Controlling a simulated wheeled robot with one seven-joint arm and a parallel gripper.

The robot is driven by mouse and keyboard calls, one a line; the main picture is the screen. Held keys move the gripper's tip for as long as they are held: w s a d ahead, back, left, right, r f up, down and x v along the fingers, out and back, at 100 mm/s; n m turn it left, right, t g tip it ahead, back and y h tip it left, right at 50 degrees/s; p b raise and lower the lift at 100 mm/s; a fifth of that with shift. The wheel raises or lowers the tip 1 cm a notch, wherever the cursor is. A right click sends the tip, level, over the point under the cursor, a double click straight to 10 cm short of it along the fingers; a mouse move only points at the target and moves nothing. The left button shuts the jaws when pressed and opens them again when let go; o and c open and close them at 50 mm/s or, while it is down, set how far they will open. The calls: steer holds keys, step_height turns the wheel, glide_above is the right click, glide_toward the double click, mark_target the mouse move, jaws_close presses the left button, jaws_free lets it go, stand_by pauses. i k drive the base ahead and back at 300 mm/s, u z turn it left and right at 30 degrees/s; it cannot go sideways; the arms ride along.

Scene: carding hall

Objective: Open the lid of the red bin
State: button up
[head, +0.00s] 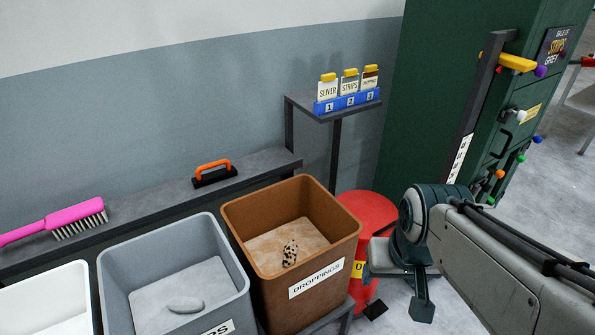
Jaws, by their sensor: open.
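The red bin (367,213) stands on the floor at right of centre, behind the brown box. Its rounded red top looks closed. The box hides its left side and my arm covers part of its right. A yellow label shows low on its front, partly hidden. My gripper (400,292) is open and empty, in front of and to the right of the red bin, pointing down. In this view it overlaps the bin's right edge; I cannot tell whether it touches. A small dark piece (375,310) shows low by the bin; whether it is a pedal or my fingertip is unclear.
The brown DROPPINGS box (335,264) stands close left of the red bin. A grey box (230,295) and a white box (50,293) continue leftward. A green cabinet (420,110) with levers stands behind right.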

mark_target(378, 214)
steer(key=u, duration=0.1)
steer(key=k, duration=0.5)
steer(key=z, duration=0.75)
steer(key=i, duration=1.3)
steer(key=u, duration=0.6)
